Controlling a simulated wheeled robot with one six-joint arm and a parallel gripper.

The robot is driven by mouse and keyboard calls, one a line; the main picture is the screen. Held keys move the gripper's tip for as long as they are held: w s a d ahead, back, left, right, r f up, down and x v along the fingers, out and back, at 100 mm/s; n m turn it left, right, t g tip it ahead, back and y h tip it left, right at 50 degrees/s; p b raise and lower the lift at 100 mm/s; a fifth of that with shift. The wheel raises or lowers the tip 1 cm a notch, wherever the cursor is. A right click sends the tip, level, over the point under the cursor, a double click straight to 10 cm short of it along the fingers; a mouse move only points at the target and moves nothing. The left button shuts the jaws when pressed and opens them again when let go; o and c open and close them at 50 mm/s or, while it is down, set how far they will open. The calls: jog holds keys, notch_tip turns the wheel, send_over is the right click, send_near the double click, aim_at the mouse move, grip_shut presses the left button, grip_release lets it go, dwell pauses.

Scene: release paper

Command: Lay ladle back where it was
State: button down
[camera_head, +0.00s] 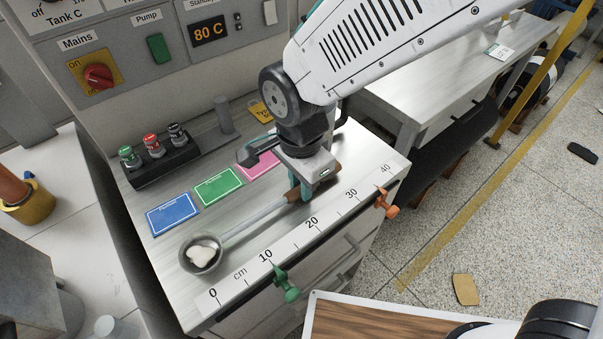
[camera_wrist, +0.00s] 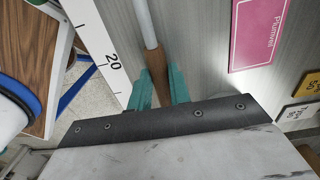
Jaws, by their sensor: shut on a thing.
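The ladle has a metal bowl (camera_head: 201,254) with something white in it, at the front left of the steel bench top, beside the ruler's low end. Its thin shaft (camera_head: 250,220) runs up and right to a brown wooden handle (camera_head: 293,196). In the wrist view the handle (camera_wrist: 156,70) lies between the teal fingers of my gripper (camera_wrist: 160,88), with the shaft leading away upward. My gripper (camera_head: 303,190) is shut on the handle, low over the bench. I cannot tell whether the ladle touches the bench top.
A ruler strip (camera_head: 305,228) with a green clamp (camera_head: 287,287) and an orange clamp (camera_head: 387,205) lines the front edge. Blue (camera_head: 173,212), green (camera_head: 218,186) and pink (camera_head: 262,163) cards lie behind the ladle. A black rack (camera_head: 160,160) of capped vials stands at the back left.

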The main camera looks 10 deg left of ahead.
jog(key=c, duration=1.2)
grip_release()
jog(key=shift+r, duration=0.1)
notch_tip(320, 180, up, 8)
jog(key=shift+f, duration=0.2)
jog(key=shift+s, duration=0.1)
